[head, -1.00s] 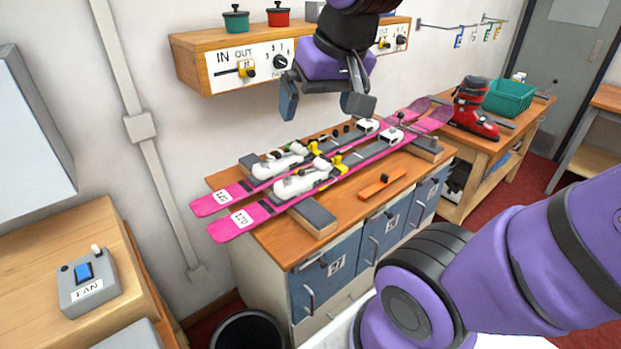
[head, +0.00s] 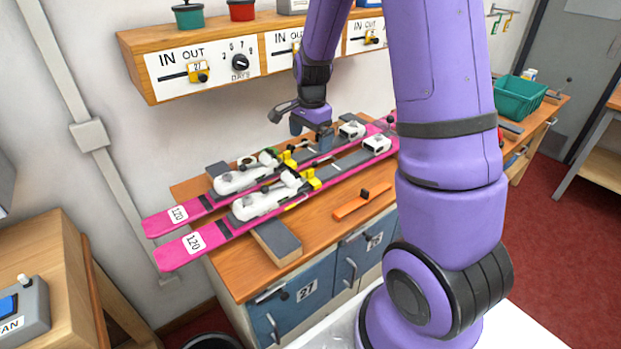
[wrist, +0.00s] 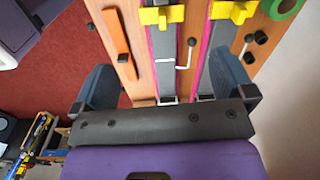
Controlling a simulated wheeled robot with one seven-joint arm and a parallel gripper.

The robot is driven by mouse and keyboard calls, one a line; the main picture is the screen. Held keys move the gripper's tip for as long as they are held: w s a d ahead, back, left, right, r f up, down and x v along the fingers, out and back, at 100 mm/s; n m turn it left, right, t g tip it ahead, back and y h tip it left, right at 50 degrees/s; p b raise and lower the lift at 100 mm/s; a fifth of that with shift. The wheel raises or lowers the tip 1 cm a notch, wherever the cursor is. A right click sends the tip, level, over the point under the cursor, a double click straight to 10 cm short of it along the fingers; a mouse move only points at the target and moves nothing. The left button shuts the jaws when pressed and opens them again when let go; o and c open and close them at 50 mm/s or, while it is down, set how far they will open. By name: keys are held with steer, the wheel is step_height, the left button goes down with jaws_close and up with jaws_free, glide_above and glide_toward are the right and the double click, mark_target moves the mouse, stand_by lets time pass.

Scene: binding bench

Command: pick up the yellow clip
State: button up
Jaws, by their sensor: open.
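Two yellow clip-like pieces sit on the pink skis, one on the far ski (head: 289,160) and one on the near ski (head: 314,183). Both also show at the top of the wrist view, the near one (wrist: 160,15) left of the far one (wrist: 236,11). I cannot tell which is the yellow clip meant. My gripper (head: 302,130) is open and points down over the skis, to the right of the yellow piece on the far ski. In the wrist view its fingers (wrist: 163,75) stand wide apart with nothing gripped between them.
White bindings (head: 240,178) stand on the skis beside the yellow pieces. An orange bar (head: 362,203) lies at the bench's front. A shelf (head: 140,62) with yellow sliders (head: 199,72) hangs above. A green roll (wrist: 281,7) shows by the wall side.

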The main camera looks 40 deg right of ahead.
mark_target(312, 169)
steer(key=shift+m, duration=0.6)
steer(key=f, duration=0.2)
steer(key=d+f, duration=0.1)
steer(key=f, duration=0.5)
steer(key=shift+w+d, duration=0.15)
steer(key=shift+w, duration=0.25)
steer(key=shift+f, duration=2.95)
steer(key=c, duration=0.9)
